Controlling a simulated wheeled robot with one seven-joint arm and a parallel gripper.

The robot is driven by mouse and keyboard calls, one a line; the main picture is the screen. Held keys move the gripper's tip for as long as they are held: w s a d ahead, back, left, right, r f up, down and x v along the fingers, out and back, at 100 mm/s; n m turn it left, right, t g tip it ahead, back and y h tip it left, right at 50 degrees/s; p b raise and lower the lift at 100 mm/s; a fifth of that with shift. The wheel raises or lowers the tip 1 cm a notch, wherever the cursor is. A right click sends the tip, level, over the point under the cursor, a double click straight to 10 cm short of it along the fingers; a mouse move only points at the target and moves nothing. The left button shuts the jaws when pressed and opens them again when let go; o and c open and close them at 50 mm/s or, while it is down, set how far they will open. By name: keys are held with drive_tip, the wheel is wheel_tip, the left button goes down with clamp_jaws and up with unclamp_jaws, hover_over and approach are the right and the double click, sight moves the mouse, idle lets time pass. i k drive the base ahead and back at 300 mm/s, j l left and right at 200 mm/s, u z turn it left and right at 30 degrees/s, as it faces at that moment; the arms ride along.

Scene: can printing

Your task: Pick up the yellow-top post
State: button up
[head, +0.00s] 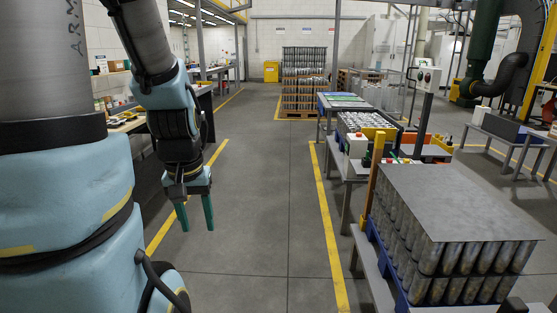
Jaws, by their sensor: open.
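My gripper (196,222) hangs over the aisle in the head view, green fingers pointing down and spread apart with nothing between them.
Stacked cans under a grey sheet (460,200) fill the near right. A white box with a red button (355,145) stands left of the yellow block. A table (125,124) lines the left. The grey floor aisle (260,200) between yellow lines is clear.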

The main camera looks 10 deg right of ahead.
sight(381, 136)
drive_tip(key=i+z, duration=0.45)
drive_tip(key=i, duration=2.85)
drive_tip(key=i+l, duration=0.1)
drive_tip(key=i, duration=3.2)
drive_tip(key=i+u, duration=0.25)
drive_tip(key=u, duration=0.15)
drive_tip(key=i+l+u, duration=0.1)
drive_tip(key=i+u, duration=0.25)
drive_tip(key=i+l+u, duration=0.1)
drive_tip(key=u, duration=0.65)
drive_tip(key=l+u, duration=0.15)
drive_tip(key=u, duration=0.6)
drive_tip(key=l+u, duration=0.2)
drive_tip(key=u, duration=0.6)
drive_tip(key=l+u, duration=0.2)
drive_tip(key=u, duration=0.55)
drive_tip(key=l+u, duration=0.15)
drive_tip(key=u, duration=0.6)
drive_tip(key=k+u, duration=0.15)
drive_tip(key=u, duration=0.6)
drive_tip(key=k+u, duration=0.15)
drive_tip(key=u, duration=0.6)
drive_tip(key=k+u, duration=0.1)
drive_tip(key=u, duration=0.65)
